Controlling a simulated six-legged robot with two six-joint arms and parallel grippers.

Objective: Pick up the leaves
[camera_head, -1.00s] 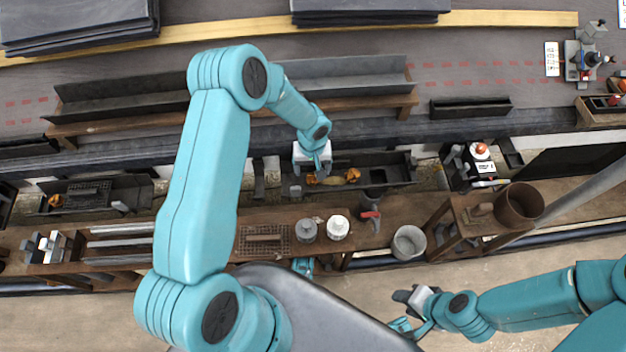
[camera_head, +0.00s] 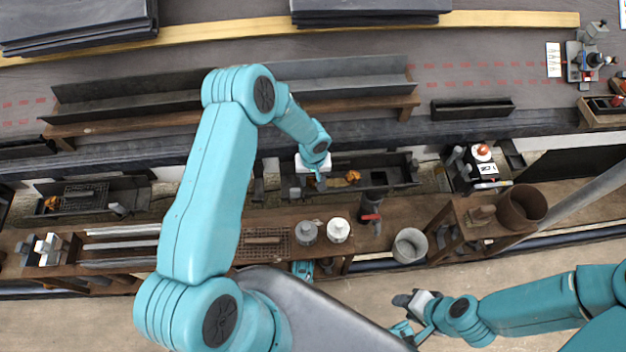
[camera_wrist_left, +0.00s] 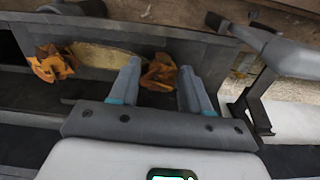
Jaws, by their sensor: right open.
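My left gripper (camera_head: 318,180) is low over the dark trough (camera_head: 403,176) in the middle. In the left wrist view its two fingers (camera_wrist_left: 160,82) are apart, one on each side of a clump of orange-brown leaves (camera_wrist_left: 159,73). I cannot tell whether they touch it. A second leaf clump (camera_head: 353,176) lies in the trough to the right of the gripper; in the wrist view a further clump (camera_wrist_left: 52,64) shows at left. More orange leaves (camera_head: 52,203) lie in the left trough. My right gripper (camera_head: 408,330) is open and empty, low over the floor.
A grey bucket (camera_head: 409,246) and a rusty pot (camera_head: 522,207) stand to the right. A long gutter (camera_head: 340,75) lies behind the trough.

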